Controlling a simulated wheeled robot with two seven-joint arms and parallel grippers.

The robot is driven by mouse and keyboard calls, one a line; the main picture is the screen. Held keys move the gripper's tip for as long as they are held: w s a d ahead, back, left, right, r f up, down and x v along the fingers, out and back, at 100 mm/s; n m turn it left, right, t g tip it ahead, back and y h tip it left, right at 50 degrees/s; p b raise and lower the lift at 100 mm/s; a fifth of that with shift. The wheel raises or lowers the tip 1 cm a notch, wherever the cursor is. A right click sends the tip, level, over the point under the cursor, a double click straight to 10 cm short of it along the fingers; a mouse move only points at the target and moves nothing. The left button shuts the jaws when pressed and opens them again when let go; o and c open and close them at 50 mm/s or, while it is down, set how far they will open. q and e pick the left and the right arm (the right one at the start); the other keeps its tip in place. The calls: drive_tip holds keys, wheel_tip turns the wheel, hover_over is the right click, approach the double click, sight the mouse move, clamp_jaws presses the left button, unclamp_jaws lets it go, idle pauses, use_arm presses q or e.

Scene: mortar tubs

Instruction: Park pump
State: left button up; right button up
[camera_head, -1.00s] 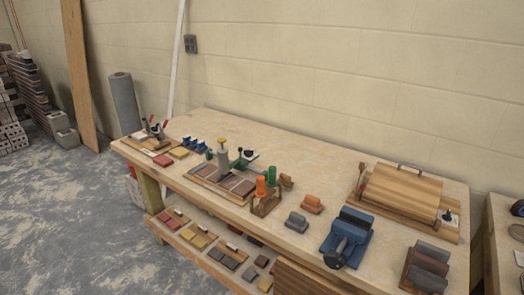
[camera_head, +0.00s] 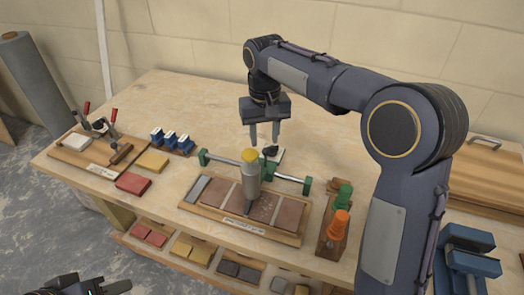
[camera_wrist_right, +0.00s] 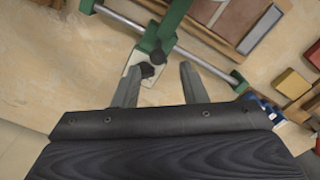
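No part is labelled as a pump that I can read. A grey cylinder with a yellow cap (camera_head: 251,172) stands upright on the tile board (camera_head: 290,238), beside a metal rail (camera_head: 222,158) with green end brackets. A black knob (camera_head: 269,151) on a white plate sits just behind the rail; it shows in the right wrist view (camera_wrist_right: 147,70) near the fingertips. My right gripper (camera_head: 265,144) points down, open, above that plate; in the wrist view its fingers (camera_wrist_right: 160,75) are apart with nothing held. My left gripper (camera_head: 100,290) shows partly at the bottom left edge.
A clamp jig (camera_head: 88,158), red block (camera_head: 133,183), yellow block (camera_head: 152,161) and blue clips (camera_head: 170,139) lie to the left. A rack with orange (camera_head: 340,222) and green pieces and a blue vise (camera_head: 468,250) stand right. The back table is mostly clear.

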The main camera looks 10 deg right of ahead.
sight(266, 149)
drive_tip(key=f, duration=0.6)
drive_tip(key=shift+s+d+f, duration=0.1)
drive_tip(key=shift+s+f, duration=0.1)
drive_tip(key=shift+f, duration=0.2)
clamp_jaws()
